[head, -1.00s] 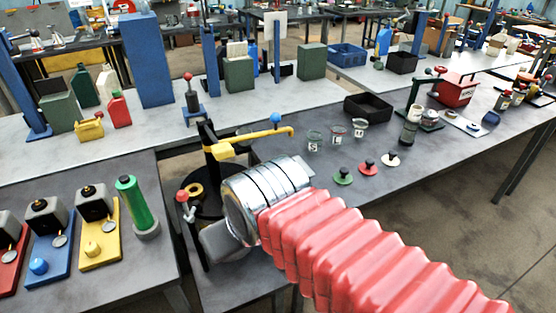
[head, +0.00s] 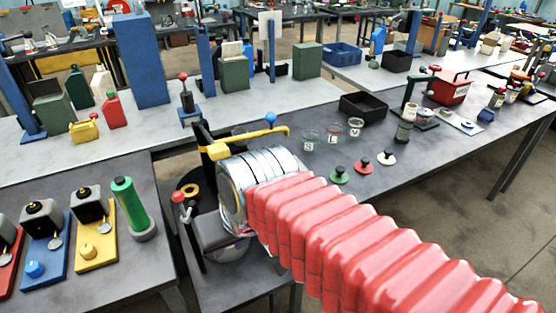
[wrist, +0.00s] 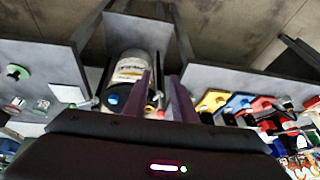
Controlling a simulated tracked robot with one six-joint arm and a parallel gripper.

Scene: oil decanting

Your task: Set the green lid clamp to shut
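No part shows plainly as the green lid clamp. A green round lid with a black knob (head: 338,175) lies on the grey bench. In the wrist view a labelled vessel (wrist: 132,72) is beside the fingers. A green lid (wrist: 18,72) is at the far left there.
A yellow lever (head: 240,143) with a blue knob stands close by my wrist. A red-knobbed post (head: 178,197) is to its left. Yellow (head: 98,245) and blue (head: 45,250) panels and a green cylinder (head: 130,200) occupy the left bench. The bench's front right is clear.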

